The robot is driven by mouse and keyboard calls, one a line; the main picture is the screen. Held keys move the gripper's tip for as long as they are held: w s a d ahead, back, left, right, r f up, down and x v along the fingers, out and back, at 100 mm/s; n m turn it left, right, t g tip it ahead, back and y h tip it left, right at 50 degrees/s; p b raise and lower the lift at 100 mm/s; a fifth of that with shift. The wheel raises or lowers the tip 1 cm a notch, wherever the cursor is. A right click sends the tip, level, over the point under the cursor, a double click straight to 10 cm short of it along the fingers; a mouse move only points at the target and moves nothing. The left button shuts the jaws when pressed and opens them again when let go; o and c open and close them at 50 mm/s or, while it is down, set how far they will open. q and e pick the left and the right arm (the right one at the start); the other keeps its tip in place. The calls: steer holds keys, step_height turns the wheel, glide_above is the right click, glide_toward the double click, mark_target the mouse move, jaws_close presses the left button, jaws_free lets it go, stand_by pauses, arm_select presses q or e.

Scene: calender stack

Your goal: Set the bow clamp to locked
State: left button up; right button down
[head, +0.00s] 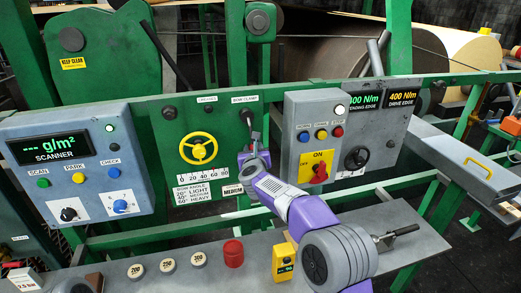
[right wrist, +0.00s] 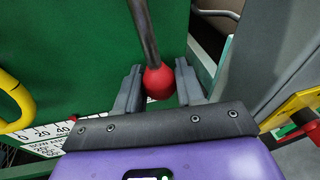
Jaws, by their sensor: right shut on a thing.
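The bow clamp is a dark lever (head: 247,118) on the green panel, under a small label at the panel's upper right. In the right wrist view its rod comes down from the top and ends in a red ball knob (right wrist: 158,82). My right gripper (head: 254,150) is at the lower end of the lever. Its two grey fingers stand on either side of the knob and are shut on it. The gripper hides the knob in the head view. Any lock marking is too small to read. My left gripper is not in view.
A yellow handwheel (head: 198,148) and an angle scale are left of the lever. A grey switch box (head: 318,130) with a red-yellow knob stands close on the right. The scanner box (head: 75,165) is far left. Below, a grey shelf holds several round weights and a red cylinder (head: 233,253).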

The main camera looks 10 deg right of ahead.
steer(key=shift+a+m+y, duration=0.3)
steer(key=shift+a+m, duration=0.4)
steer(key=shift+a, duration=0.1)
steer(key=shift+f, duration=0.1)
steer(key=c, duration=0.8)
jaws_free()
steer(key=shift+a, duration=0.1)
steer(key=b+v, duration=0.1)
steer(key=v, duration=0.6)
steer(key=shift+s+b, duration=0.3)
steer(key=shift+s, duration=0.05)
